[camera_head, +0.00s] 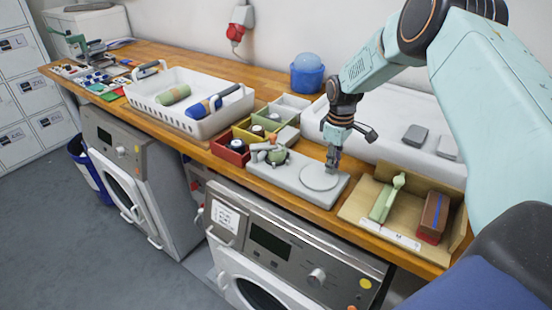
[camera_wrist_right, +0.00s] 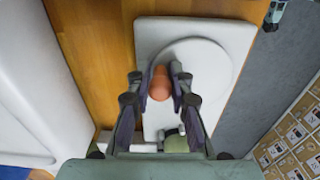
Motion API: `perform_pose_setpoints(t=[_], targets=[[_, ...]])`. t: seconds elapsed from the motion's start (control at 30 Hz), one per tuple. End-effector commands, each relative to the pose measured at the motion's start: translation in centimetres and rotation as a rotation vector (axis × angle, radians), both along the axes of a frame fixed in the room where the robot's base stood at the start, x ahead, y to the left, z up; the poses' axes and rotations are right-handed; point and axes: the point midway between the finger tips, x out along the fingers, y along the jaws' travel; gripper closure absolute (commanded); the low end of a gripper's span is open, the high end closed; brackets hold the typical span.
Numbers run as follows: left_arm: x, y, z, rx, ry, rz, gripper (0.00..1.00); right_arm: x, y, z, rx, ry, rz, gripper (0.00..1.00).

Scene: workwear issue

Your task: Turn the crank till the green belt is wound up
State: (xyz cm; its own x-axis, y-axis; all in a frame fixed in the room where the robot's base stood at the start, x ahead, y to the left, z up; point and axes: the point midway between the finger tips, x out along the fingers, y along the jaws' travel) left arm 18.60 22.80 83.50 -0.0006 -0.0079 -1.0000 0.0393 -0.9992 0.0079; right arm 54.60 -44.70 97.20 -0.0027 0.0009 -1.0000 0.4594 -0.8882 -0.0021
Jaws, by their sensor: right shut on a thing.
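The winder's pale grey base plate (camera_head: 309,196) lies on the wooden counter, with a round light disc (camera_head: 320,177) on it. The disc also shows in the wrist view (camera_wrist_right: 208,72). At the plate's left end sits a green rolled belt (camera_head: 275,157) beside a small grey holder; part of the green shows at the bottom of the wrist view (camera_wrist_right: 175,142). My right gripper (camera_head: 332,166) comes down at the disc's far edge. In the wrist view it (camera_wrist_right: 160,84) is shut on an orange-brown crank knob (camera_wrist_right: 159,76) at the disc's edge. My left gripper is in neither view.
A wooden tray (camera_head: 365,212) with a green strap piece and a red-brown block stands to the right. Left are coloured bins (camera_head: 243,134) and a white basket (camera_head: 160,111) with rolls. A blue tub (camera_head: 307,78) stands behind. The counter's front edge is close to the plate.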

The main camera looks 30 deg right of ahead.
Motion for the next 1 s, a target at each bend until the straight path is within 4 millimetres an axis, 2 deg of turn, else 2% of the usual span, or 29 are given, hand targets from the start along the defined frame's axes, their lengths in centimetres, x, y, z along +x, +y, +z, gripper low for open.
perform_pose_setpoints(t=[0.33,0.5,0.8,1.0], targets=[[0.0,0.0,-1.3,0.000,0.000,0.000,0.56,2.1,0.2,0.4,-0.007,-0.014,0.001,0.93],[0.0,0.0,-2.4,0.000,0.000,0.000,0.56,3.4,1.0,0.3,-0.007,-0.015,0.001,0.93],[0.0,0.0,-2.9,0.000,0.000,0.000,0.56,4.8,2.3,0.5,-0.007,-0.017,0.002,0.93],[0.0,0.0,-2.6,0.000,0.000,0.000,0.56,5.1,3.7,0.5,-0.006,-0.015,0.002,0.92]])
